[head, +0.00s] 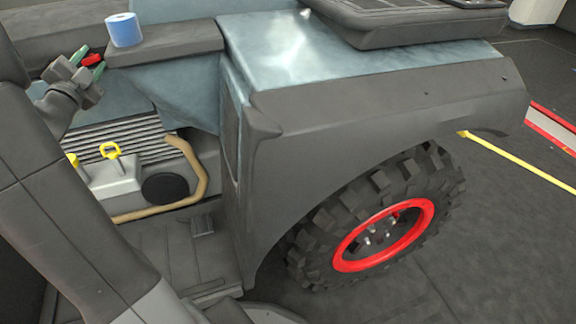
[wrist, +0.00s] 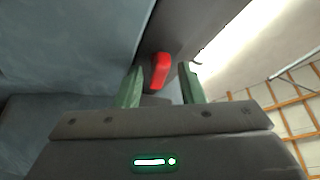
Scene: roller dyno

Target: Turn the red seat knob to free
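The red seat knob (wrist: 160,71) shows upright in the wrist view, on a dark grey surface. In the head view it is a small red piece (head: 93,60) below the ledge at the upper left, partly hidden by my gripper. My gripper (head: 88,64) is open, with its two green fingers apart. In the wrist view my gripper (wrist: 160,80) has one finger on each side of the knob, with gaps visible on both sides. I cannot tell how deep the knob sits between the fingertips. Which setting the knob points to cannot be read.
A blue roll (head: 124,30) stands on the dark ledge (head: 170,42) right of my gripper. Below are a yellow-handled control (head: 111,151) and a tan curved rail (head: 198,165). A large fender (head: 380,110) and a wheel with a red rim (head: 385,235) fill the right.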

